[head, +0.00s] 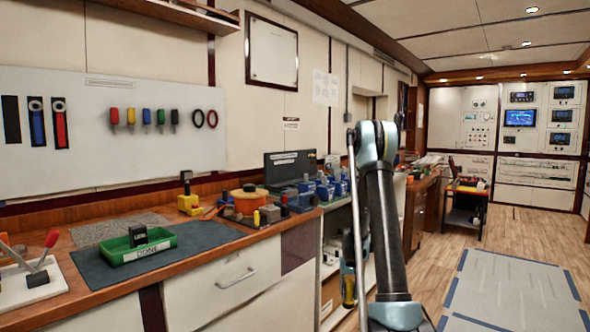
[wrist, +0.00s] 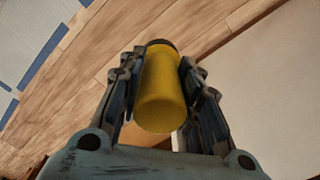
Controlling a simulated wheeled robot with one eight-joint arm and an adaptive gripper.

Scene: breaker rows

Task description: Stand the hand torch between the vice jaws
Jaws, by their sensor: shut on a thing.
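The hand torch is a yellow cylinder with a dark far end. In the wrist view the torch (wrist: 162,92) lies lengthwise between the two dark fingers of my gripper (wrist: 158,85), which is shut on it. In the head view my gripper (head: 348,272) hangs low beside the shelf unit, partly behind my arm, with a bit of the yellow torch (head: 348,290) showing. It is off the bench, over the floor side. I cannot pick out the vice jaws with certainty among the small items on the bench.
The wooden bench (head: 215,243) runs along the left wall.

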